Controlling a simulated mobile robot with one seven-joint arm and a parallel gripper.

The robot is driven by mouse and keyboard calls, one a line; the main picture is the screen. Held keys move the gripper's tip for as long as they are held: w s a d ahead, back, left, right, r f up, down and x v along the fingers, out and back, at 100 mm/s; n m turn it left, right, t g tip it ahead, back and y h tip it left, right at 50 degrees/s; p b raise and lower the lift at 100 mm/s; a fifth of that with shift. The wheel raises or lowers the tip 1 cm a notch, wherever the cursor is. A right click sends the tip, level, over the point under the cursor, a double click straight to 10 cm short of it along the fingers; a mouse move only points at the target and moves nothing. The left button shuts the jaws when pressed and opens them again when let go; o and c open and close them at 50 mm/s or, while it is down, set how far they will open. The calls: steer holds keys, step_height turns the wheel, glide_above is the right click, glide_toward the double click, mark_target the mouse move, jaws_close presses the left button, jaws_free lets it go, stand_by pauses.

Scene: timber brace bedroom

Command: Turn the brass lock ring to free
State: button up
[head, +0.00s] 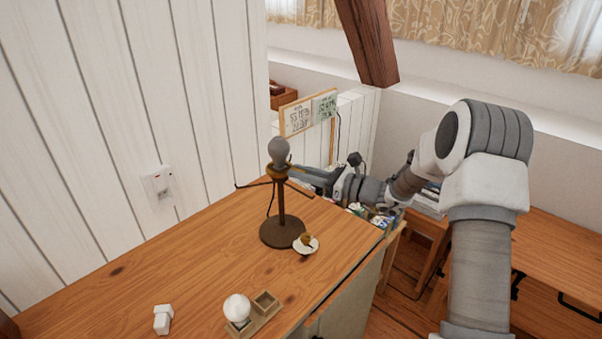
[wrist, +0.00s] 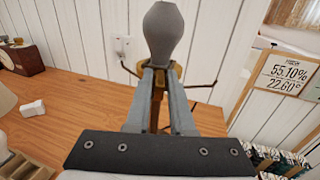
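A dark lamp stand (head: 281,206) with a round base stands upright on the wooden desk. A grey unlit bulb (head: 278,151) sits at its top, and it also fills the top middle of the wrist view (wrist: 163,30). The brass lock ring (head: 277,172) is just under the bulb. In the wrist view the brass ring (wrist: 179,71) is partly hidden by my fingers. My gripper (head: 294,171) reaches in from the right, its tips at the ring. In the wrist view the fingers (wrist: 161,78) are parted with brass between the tips; whether they press on it cannot be told.
On the desk (head: 190,262) are a small white dish (head: 306,247) by the base, a white bulb (head: 237,308) in a wooden tray (head: 262,316), and a small white block (head: 162,320). Thin dark arms stick out from the stand. A plank wall with a switch (head: 158,186) stands behind.

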steer(key=shift+o, duration=1.2)
steer(key=shift+d, duration=0.1)
steer(key=v, duration=1.7)
steer(key=shift+s+p, duration=0.15)
steer(key=shift+p, duration=0.15)
steer(key=shift+d, duration=0.1)
